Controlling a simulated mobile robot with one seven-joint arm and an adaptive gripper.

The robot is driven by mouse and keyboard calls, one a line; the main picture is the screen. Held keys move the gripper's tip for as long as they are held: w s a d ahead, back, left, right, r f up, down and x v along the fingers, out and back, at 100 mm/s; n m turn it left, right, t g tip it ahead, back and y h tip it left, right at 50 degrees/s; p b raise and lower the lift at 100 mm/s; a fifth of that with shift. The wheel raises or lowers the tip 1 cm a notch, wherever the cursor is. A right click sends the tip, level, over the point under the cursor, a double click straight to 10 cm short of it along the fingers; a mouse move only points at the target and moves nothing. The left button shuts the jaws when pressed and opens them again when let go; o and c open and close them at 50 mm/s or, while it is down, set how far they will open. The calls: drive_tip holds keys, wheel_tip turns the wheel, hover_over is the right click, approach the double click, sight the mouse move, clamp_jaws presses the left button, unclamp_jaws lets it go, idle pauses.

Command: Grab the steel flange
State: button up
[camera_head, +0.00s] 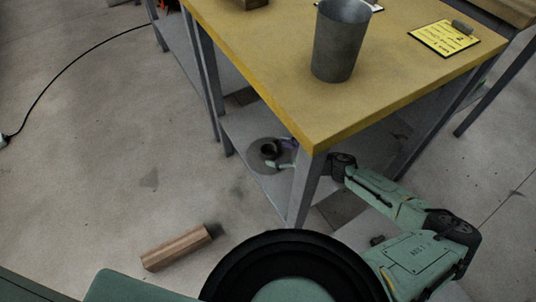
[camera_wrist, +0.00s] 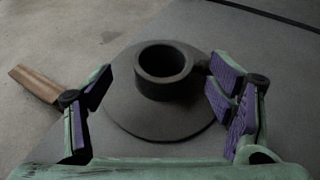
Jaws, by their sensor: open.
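The steel flange is a dark grey disc with a raised round collar. In the head view the flange (camera_head: 259,160) lies on the lower shelf (camera_head: 240,126) of the yellow-topped table, near the shelf's left edge. In the wrist view the flange (camera_wrist: 128,108) lies flat, collar up. My gripper (camera_wrist: 165,88) is open, with purple-padded fingers on both sides of the collar; the right finger is close to the collar, the left one farther off. I cannot tell whether any finger touches it. In the head view my gripper (camera_head: 281,155) is partly hidden behind the table's corner and leg.
The yellow tabletop (camera_head: 280,60) overhangs my arm, and a grey table leg (camera_head: 304,188) stands in front. A metal bucket (camera_head: 341,42) and a yellow sign (camera_head: 444,38) are on top. A wooden-handled object (camera_head: 176,249) lies on the floor. Floor to the left is mostly clear.

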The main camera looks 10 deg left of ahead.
sight(262, 147)
drive_tip(key=x, duration=0.5)
drive_tip(key=shift+w, duration=0.2)
drive_tip(key=shift+c, duration=0.3)
clamp_jaws()
drive_tip(key=shift+r, duration=0.15)
idle(0.5)
